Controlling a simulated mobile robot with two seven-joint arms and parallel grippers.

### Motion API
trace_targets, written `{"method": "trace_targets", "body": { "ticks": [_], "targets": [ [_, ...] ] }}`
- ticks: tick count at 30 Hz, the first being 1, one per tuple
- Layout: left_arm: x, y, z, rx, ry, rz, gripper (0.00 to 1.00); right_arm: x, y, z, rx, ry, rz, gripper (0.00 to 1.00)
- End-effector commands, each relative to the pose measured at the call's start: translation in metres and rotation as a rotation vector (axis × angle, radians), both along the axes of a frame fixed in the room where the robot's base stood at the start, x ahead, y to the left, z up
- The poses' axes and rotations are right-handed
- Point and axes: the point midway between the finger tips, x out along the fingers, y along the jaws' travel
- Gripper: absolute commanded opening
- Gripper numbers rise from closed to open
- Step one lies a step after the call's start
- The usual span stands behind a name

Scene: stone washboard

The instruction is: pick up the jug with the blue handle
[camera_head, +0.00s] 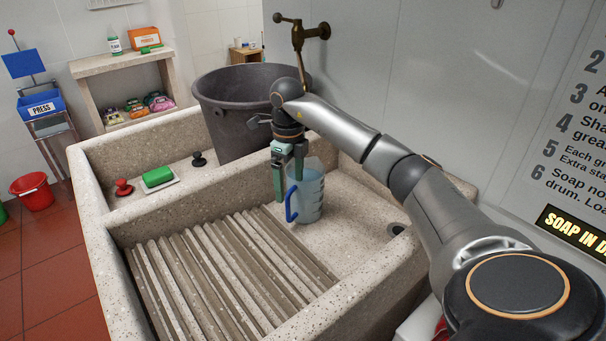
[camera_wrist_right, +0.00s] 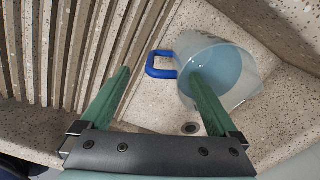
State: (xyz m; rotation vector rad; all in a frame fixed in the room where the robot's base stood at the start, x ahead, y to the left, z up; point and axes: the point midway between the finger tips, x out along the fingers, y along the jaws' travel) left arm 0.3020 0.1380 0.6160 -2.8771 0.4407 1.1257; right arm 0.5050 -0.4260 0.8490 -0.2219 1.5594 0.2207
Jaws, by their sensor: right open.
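The jug (camera_head: 311,196) is clear with bluish contents and a blue handle (camera_head: 291,205). It stands upright on the flat floor of the stone basin, right of the ridges. My right gripper (camera_head: 289,196) points down at the jug, with its green fingers apart. In the right wrist view the jug (camera_wrist_right: 217,72) lies ahead of the fingers, with its blue handle (camera_wrist_right: 160,64) between the two finger lines. The right-hand finger overlaps the jug's body in that view; I cannot tell whether it touches. My left gripper is not in view.
A large dark tub (camera_head: 240,105) stands behind the jug. The ridged washboard (camera_head: 215,265) fills the basin's left part. A brass tap (camera_head: 302,40) rises at the wall.

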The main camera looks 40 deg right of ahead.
Motion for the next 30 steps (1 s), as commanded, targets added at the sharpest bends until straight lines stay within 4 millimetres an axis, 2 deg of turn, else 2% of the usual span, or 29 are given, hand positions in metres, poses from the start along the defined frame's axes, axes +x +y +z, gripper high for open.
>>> {"method": "trace_targets", "body": {
  "ticks": [9, 13, 19, 30],
  "targets": [
    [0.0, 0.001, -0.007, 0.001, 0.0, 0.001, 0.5, -0.002, -0.002, -0.045, 0.002, 0.003, 0.0, 0.96],
    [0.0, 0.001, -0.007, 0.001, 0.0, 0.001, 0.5, -0.002, -0.003, -0.052, 0.001, 0.0, 0.0, 0.96],
    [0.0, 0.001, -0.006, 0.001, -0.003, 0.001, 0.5, -0.001, -0.003, -0.051, 0.0, 0.0, 0.001, 0.96],
    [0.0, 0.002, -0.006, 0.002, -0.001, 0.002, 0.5, -0.001, -0.003, -0.051, 0.0, 0.0, 0.001, 0.55]
  ]
}}
